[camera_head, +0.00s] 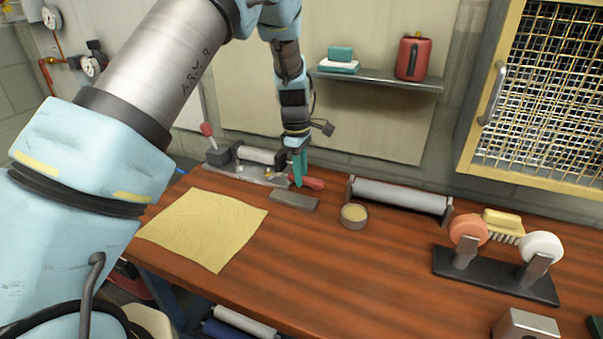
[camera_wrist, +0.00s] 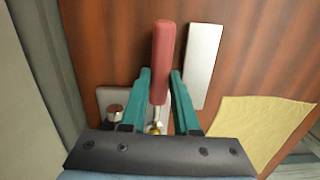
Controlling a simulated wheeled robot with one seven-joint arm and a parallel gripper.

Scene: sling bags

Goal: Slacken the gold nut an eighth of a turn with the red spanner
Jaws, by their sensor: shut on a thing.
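The red spanner's handle (camera_wrist: 163,50) lies between the teal fingers of my gripper (camera_wrist: 161,78) in the wrist view, and my gripper is shut on it. In the head view my gripper (camera_head: 299,178) is low over the back of the bench, with the red handle (camera_head: 314,183) sticking out to its right. The gold nut (camera_wrist: 155,129) shows partly near the spanner's lower end in the wrist view. My gripper's body hides the spanner's head, so I cannot tell how it sits on the nut. A silver hex fastener (camera_wrist: 115,111) stands left of the fingers on a metal plate.
A grey bar (camera_head: 294,200) lies close to my gripper. A yellow cloth (camera_head: 205,228) lies at front left, and a round tin (camera_head: 354,216) and a grey roller (camera_head: 400,195) stand to the right. A wall shelf (camera_head: 385,79) is above. The bench's front middle is clear.

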